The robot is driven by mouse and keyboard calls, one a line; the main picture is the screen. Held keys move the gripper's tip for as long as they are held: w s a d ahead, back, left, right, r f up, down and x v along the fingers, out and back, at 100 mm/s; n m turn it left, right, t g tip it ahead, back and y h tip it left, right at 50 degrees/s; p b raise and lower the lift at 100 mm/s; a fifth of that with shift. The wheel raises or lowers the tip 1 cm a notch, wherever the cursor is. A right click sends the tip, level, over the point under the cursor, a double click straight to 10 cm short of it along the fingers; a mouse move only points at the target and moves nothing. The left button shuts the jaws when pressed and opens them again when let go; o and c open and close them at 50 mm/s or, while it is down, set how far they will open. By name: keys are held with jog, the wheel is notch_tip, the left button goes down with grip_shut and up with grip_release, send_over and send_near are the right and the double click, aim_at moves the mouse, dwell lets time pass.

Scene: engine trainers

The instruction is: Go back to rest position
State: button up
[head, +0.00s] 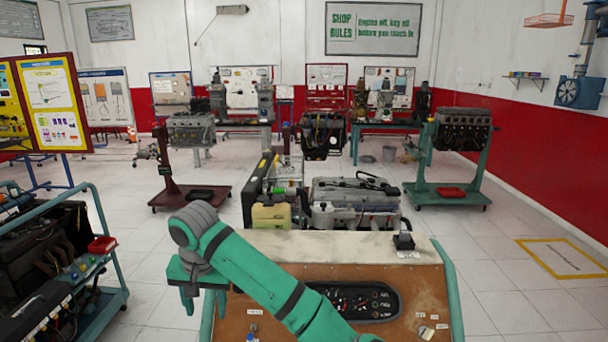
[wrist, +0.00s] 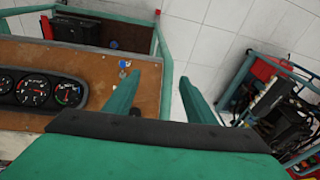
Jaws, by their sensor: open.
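My arm reaches up from the bottom of the head view and bends over at its wrist. My gripper (head: 205,300) hangs at the left edge of the engine trainer's wooden panel (head: 420,290). In the wrist view, the two green fingers of my gripper (wrist: 160,98) are apart with nothing between them. One finger lies over the panel's edge (wrist: 110,55) and the other over the white floor. A blue-topped key switch (wrist: 124,64) shows on the panel near the left finger. The instrument cluster (head: 355,302) is partly hidden by my arm.
An engine (head: 355,195) stands behind the panel, with a yellowish tank (head: 271,217) beside it. A black switch box (head: 403,241) sits on the panel's top. A green-framed trainer (head: 105,262) stands at the left. Free floor (head: 155,265) lies between it and the panel.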

jog(key=s+a+f+n+t+y, duration=0.1)
jog(key=s+a+f+y, duration=0.3)
jog(key=a+f+y, duration=0.65)
jog(key=s+a+f+m+t, duration=0.1)
jog(key=s+f+m+t, duration=0.3)
jog(key=f, duration=0.3)
jog(key=s+d+f+m+t+h, duration=0.1)
jog(key=s+d+f+t+h, duration=0.35)
jog(key=s+d, duration=0.5)
jog(key=s+d+f+m+t+h, duration=0.2)
jog(key=s+d+f+t+h, duration=0.15)
jog(key=s+d+f, duration=0.55)
jog(key=s+d+r+n+h, duration=0.2)
jog(key=s+d+r+n, duration=0.1)
jog(key=s+d, duration=0.5)
jog(key=s+d+r+n+h, duration=0.2)
jog(key=s+d+r, duration=0.4)
jog(key=s+d, duration=0.2)
jog(key=shift+s+n, duration=0.4)
jog(key=shift+s, duration=0.7)
jog(key=shift+r, duration=0.1)
